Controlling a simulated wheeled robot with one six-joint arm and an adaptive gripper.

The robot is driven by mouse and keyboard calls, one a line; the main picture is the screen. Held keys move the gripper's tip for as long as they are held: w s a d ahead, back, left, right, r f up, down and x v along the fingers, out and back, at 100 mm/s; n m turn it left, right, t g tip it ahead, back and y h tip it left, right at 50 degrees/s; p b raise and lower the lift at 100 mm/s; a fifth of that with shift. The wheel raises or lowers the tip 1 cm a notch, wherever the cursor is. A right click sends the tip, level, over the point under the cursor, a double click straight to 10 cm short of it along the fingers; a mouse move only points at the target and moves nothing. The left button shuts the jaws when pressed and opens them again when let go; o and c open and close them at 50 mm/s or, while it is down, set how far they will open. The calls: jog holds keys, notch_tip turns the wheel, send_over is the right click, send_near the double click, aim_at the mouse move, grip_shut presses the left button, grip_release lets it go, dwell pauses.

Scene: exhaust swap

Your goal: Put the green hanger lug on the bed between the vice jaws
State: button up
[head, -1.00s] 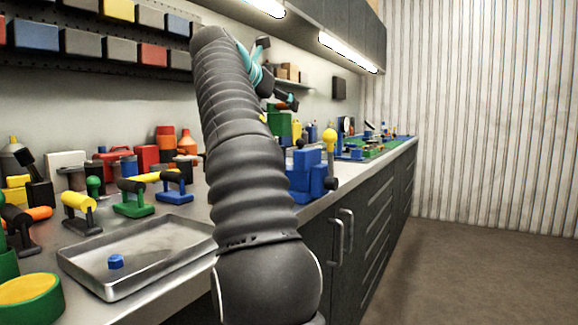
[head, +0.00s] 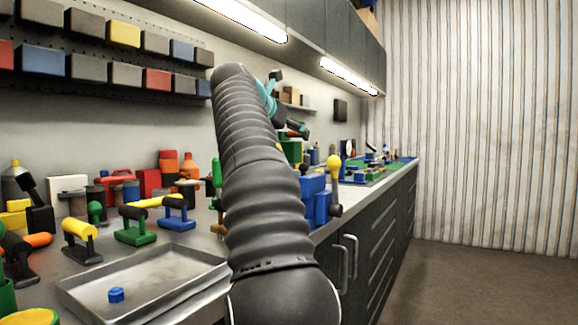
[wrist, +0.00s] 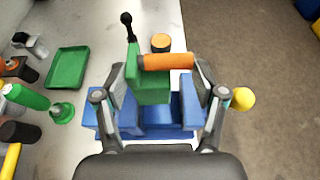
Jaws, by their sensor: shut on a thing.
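The green hanger lug (wrist: 152,92) is a green block with an orange bar (wrist: 168,62) across it. In the head view the blue vice (head: 318,198) stands near the bench's front edge. A green part (head: 292,150) shows above it, partly hidden by my arm. The vice bed is mostly hidden.
A metal tray (head: 75,300) holding a blue nut (head: 116,295) is on the near bench. Several handled blocks and bottles stand behind it. A yellow ball knob (wrist: 243,98) sticks out right of the vice. A green tray (wrist: 67,67) lies to its left.

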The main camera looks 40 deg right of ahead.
notch_tip(320, 180, down, 2)
jog(key=shift+f, duration=0.1)
jog(key=shift+f+b, duration=1.35)
jog(key=shift+f, duration=1.2)
jog(key=shift+f, duration=0.1)
jog(key=o, duration=1.7)
jog(key=shift+f, duration=0.1)
jog(key=shift+o, duration=0.2)
jog(key=shift+a+r, duration=0.1)
jog(key=shift+r, duration=0.15)
jog(key=p+v, duration=0.1)
jog(key=v, duration=1)
jog(key=shift+s+a, duration=0.2)
jog(key=shift+a, duration=0.15)
jog(key=shift+r, duration=0.15)
